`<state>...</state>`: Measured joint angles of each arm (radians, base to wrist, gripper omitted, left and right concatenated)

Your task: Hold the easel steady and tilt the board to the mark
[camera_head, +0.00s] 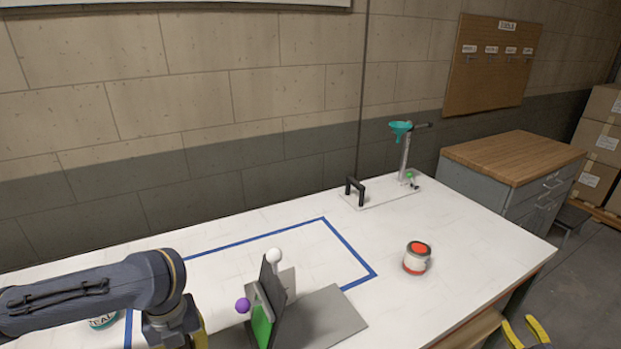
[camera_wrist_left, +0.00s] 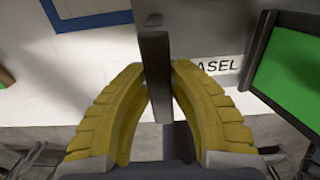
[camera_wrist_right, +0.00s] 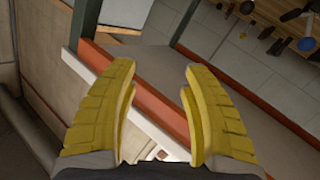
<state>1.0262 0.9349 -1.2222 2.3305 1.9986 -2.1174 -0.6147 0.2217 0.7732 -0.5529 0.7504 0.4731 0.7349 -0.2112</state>
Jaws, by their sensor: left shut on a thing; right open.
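The easel has a grey base plate (camera_head: 335,312) and a dark upright board with a green panel (camera_head: 262,322), near the table's front edge. A purple ball (camera_head: 243,305) and a white ball (camera_head: 275,255) show at the board's sides. In the left wrist view, my left gripper (camera_wrist_left: 160,68) is shut on a dark post (camera_wrist_left: 156,40) of the easel, beside a label reading "ASEL" (camera_wrist_left: 215,66). The green panel (camera_wrist_left: 290,75) is at right there. My right gripper (camera_head: 525,333) is open and empty beyond the table's right front edge. I cannot make out the tilt mark.
A red-and-white can (camera_head: 416,263) stands right of the easel. Blue tape (camera_head: 350,247) outlines an area on the white table. A stand with a teal funnel (camera_head: 400,128) is at the back. A wood-topped cabinet (camera_head: 513,157) is at right. The table between can and stand is clear.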

